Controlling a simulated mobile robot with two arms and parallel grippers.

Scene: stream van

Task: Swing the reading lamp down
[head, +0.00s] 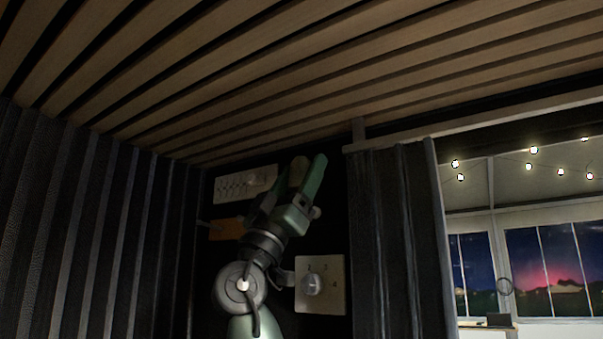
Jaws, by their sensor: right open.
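My right gripper (294,186) is raised in front of the dark back wall, its green fingers pointing up and open. A small beige piece (297,171) shows between and behind the fingers; I cannot tell whether it is part of the reading lamp or whether a finger touches it. No part is clearly recognisable as the lamp, and my gripper and arm hide some of the wall there. My left gripper is not in view.
A pale switch panel (236,186) is on the wall left of my gripper, with an orange-brown piece (227,229) below it. A white plate with a round knob (313,284) is close right of my wrist. A dark curtain (397,240) hangs further right. The slatted ceiling (300,85) is above.

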